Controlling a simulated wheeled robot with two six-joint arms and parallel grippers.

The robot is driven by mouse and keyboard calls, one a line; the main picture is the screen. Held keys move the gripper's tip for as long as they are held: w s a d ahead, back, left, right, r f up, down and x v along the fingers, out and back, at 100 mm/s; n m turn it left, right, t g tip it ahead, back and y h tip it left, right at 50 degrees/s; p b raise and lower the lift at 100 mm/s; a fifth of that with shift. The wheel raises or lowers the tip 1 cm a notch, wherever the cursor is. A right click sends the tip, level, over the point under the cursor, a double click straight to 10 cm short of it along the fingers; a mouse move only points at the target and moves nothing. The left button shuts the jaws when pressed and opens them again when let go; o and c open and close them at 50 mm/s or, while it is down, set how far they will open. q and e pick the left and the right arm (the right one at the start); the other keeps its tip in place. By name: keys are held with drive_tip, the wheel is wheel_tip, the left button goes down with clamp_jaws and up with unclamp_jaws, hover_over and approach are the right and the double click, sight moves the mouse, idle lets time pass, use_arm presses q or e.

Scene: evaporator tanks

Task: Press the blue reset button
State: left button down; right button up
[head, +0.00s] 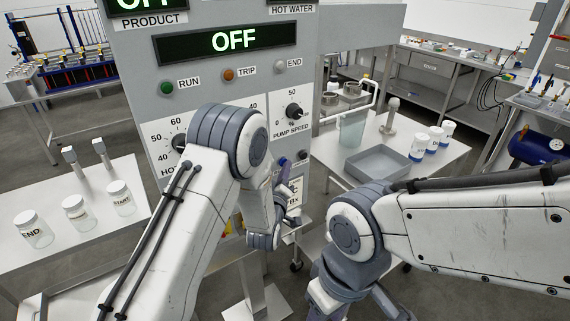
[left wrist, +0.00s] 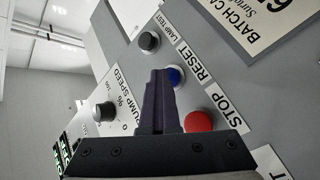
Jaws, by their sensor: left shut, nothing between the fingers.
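The blue reset button (left wrist: 176,76) sits on the grey panel beside the RESET label in the left wrist view. My left gripper (left wrist: 160,74) is shut and empty, with its dark fingertips overlapping the button's left edge in that view. I cannot tell whether they touch it. In the head view the left gripper (head: 284,182) is close to the panel, below the pump speed knob, partly hidden by my arm. I cannot make out the blue button clearly there.
A red stop button (left wrist: 199,121) and a grey lamp test button (left wrist: 148,42) flank the blue button. The pump speed knob (head: 293,111) is above. A side table at right holds a grey tray (head: 378,163); labelled jars (head: 75,212) stand at left.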

use_arm(q)
drive_tip(key=shift+s, duration=0.1)
drive_tip(key=s+d+b, duration=0.1)
drive_tip(key=s+d, duration=0.2)
drive_tip(key=s, duration=0.2)
drive_tip(key=shift+d+b, duration=0.3)
drive_tip(key=shift+b, duration=0.1)
drive_tip(key=shift+d, duration=0.1)
idle(0.6)
